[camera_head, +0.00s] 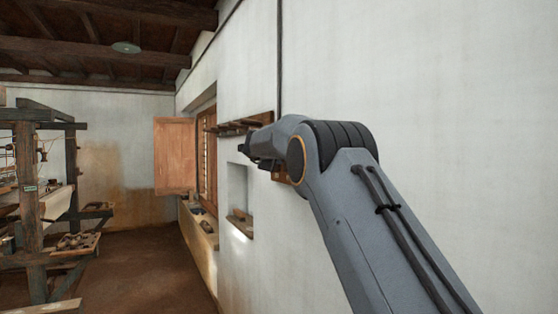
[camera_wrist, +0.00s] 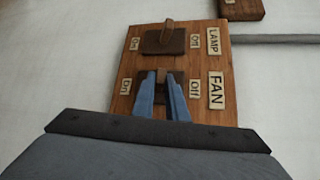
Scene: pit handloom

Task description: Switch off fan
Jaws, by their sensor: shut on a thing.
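In the wrist view a wooden switch board (camera_wrist: 122,103) is fixed to the white wall. Its part labelled FAN (camera_wrist: 216,91) has "On" at left and "Off" at right. My gripper (camera_wrist: 164,78) is at the fan switch, its two blue-grey fingers on either side of the lever and shut on it. The lever is mostly hidden between the fingers, so its exact tilt is hard to tell. In the head view my gripper (camera_head: 252,150) is at the wall, and the board (camera_head: 281,176) is mostly hidden behind my arm. A pale round disc (camera_head: 126,47) hangs under the ceiling, perhaps the fan.
The lamp switch (camera_wrist: 167,37) is just above the fan switch. A conduit (camera_wrist: 275,39) runs from the board. A peg rack (camera_head: 240,125), a wall niche (camera_head: 238,190) and an open wooden shutter (camera_head: 175,155) lie beyond. The loom (camera_head: 30,180) is at left, with open floor between.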

